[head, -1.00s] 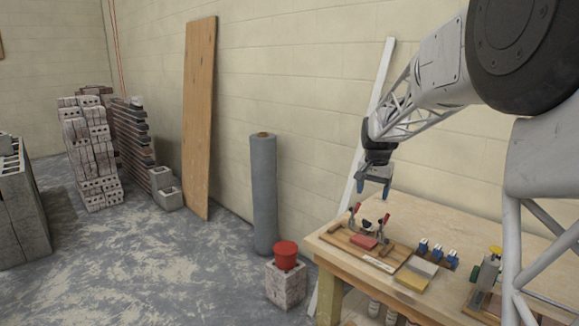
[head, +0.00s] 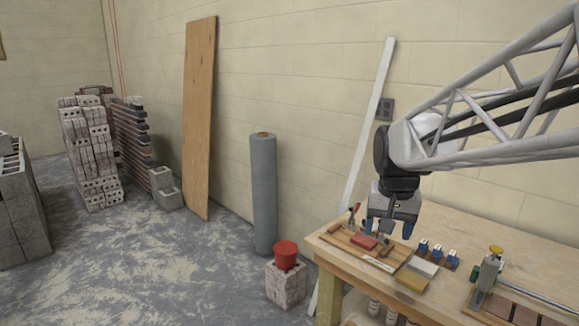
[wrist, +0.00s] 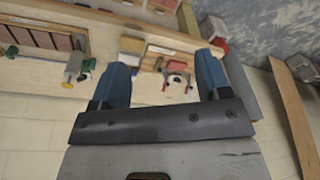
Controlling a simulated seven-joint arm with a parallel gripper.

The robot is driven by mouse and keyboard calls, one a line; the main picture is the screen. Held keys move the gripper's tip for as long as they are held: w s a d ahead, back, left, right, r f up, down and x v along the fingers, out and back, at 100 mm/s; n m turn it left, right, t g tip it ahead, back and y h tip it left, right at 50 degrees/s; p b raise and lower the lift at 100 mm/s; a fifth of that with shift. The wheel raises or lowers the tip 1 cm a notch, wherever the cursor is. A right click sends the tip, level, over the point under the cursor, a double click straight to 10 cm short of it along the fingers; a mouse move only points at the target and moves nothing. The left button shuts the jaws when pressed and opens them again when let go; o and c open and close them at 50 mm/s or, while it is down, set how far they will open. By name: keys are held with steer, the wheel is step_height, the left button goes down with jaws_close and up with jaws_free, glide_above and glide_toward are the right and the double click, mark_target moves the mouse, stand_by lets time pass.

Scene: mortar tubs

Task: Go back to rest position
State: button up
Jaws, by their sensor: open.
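My gripper (head: 389,228) is open and hangs above the left part of the wooden workbench (head: 480,228). Nothing shows between its two blue fingers, which also appear in the wrist view (wrist: 163,80). Below and to its left is a wooden clamp board with a red block (head: 364,242) and a red-handled clamp. In the head view the gripper partly hides this board. The fingertips look apart from the bench things, but the exact height is hard to tell.
Blue-and-white small items (head: 424,246), a grey and yellow block (head: 412,281) and a grey tool with a yellow knob (head: 490,268) lie on the bench. A red tub (head: 286,255) stands on a block on the floor. A white plank (head: 368,120) leans on the wall behind.

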steer(key=s+a+f+n, duration=0.1)
steer(key=s+f, duration=0.2)
steer(key=s, duration=0.8)
steer(key=s+a+f+n, duration=0.1)
steer(key=s+f, duration=0.2)
steer(key=s, duration=0.8)
steer(key=shift+f+n+t, duration=0.3)
steer(key=shift+n+t, duration=0.1)
